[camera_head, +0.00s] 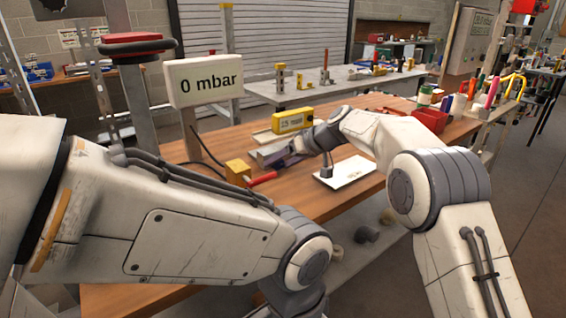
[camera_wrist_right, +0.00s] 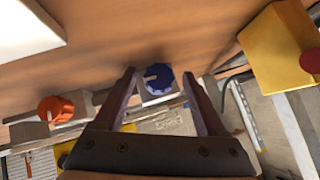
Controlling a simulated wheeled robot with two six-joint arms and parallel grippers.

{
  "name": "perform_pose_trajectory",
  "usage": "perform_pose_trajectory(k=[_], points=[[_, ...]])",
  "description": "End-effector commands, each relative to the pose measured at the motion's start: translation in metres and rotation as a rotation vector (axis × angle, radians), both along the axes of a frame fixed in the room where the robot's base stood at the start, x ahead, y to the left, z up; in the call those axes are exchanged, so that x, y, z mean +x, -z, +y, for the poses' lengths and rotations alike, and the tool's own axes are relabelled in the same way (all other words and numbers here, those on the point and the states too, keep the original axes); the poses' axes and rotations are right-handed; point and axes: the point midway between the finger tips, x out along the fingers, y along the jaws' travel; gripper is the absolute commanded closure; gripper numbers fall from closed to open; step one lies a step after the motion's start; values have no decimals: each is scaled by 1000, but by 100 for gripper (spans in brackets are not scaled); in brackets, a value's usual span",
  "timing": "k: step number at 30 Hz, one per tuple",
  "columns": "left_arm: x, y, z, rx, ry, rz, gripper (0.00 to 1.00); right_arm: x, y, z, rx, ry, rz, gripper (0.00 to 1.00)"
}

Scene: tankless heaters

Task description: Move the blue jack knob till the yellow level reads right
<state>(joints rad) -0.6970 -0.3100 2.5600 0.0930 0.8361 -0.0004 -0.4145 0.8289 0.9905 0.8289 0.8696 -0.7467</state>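The yellow level (camera_head: 293,120) stands on a block at the back of the wooden bench, its small display reading about 2.5, not fully legible. The blue jack knob (camera_wrist_right: 158,80), ribbed with a pale pointer mark, is in the right wrist view; in the head view I cannot make it out. My right gripper (camera_wrist_right: 159,74) is open, with its fingertips on either side of the blue knob and small gaps visible. In the head view the right gripper (camera_head: 284,154) is by the grey block below the level. My left gripper is outside the head view.
An orange knob (camera_wrist_right: 54,109) sits left of the blue one. A yellow block (camera_wrist_right: 278,50) with a red part is to the right. A white sheet (camera_head: 349,172) lies on the bench. A sign (camera_head: 203,79) reads 0 mbar.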

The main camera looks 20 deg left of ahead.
Motion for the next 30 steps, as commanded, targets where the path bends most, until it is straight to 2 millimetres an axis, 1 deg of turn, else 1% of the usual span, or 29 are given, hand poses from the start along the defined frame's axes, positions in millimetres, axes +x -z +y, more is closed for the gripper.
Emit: perform_pose_trajectory(k=[4, 7, 11, 18, 21, 25, 30], points=[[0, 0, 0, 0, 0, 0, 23, 0, 0, -1, 0, 1, -1, 27], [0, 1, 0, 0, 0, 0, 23, 0, -5, -5, 0, 3, -2, 27], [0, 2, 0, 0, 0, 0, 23, -5, -18, -19, 1, 3, -4, 27], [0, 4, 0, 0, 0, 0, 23, -17, -50, -54, 1, 4, -2, 27], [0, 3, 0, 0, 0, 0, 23, -21, -60, -65, 1, 2, -3, 27], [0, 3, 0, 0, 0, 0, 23, -24, -67, -73, 0, 1, -1, 27], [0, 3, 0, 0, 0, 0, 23, -25, -69, -75, 0, 0, 0, 27]])
